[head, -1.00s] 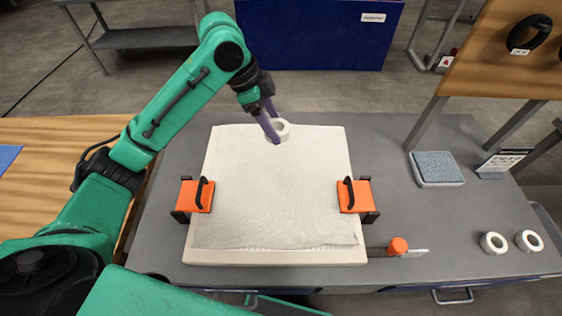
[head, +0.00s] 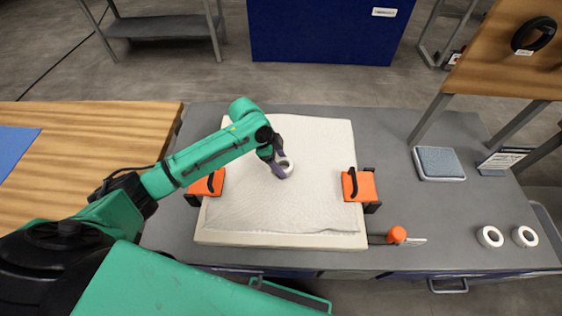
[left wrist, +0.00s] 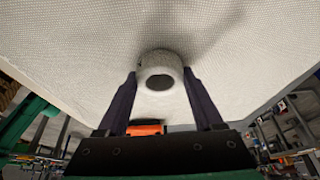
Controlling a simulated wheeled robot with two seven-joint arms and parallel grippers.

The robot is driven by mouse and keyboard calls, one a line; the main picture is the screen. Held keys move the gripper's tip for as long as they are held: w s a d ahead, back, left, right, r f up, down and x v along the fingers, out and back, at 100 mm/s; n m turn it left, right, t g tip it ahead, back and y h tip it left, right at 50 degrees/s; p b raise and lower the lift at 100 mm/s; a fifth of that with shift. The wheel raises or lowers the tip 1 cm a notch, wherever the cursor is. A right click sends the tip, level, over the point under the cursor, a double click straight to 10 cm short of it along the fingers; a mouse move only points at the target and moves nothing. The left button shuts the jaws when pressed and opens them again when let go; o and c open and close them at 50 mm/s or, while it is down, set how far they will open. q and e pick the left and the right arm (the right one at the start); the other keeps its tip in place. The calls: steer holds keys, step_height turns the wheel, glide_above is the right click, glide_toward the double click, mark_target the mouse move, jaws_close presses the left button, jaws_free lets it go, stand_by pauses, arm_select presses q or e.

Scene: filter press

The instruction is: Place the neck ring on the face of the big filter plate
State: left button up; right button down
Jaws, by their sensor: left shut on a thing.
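The big filter plate (head: 290,240) lies flat on the grey table, with a white cloth (head: 315,190) over its face. My left gripper (head: 281,167) is over the middle of the cloth, shut on a white neck ring (head: 288,163). In the left wrist view the neck ring (left wrist: 160,72) sits between the two purple fingertips (left wrist: 160,84), its round hole towards the camera. The cloth (left wrist: 80,40) is close beyond it; I cannot tell whether the ring touches it. The right gripper is not in view.
Orange clamps grip the plate's left (head: 207,184) and right (head: 360,186) edges. An orange-handled tool (head: 397,235) lies right of the plate. Two more white rings (head: 490,237) (head: 525,236) and a grey-blue pad (head: 439,162) lie on the right of the table. A wooden board (head: 500,50) stands behind.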

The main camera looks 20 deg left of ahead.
arm_select(q)
steer(key=shift+s+f, duration=0.15)
steer(key=shift+f, duration=0.45)
steer(key=o, duration=1.3)
steer(key=shift+o, duration=0.2)
steer(key=shift+s+f, duration=0.1)
steer(key=shift+f, duration=0.1)
steer(key=shift+r, duration=0.4)
steer(key=w+b+v, duration=0.1)
steer(key=v, duration=1.1)
steer(key=shift+s+r, duration=0.25)
steer(key=shift+r, duration=0.2)
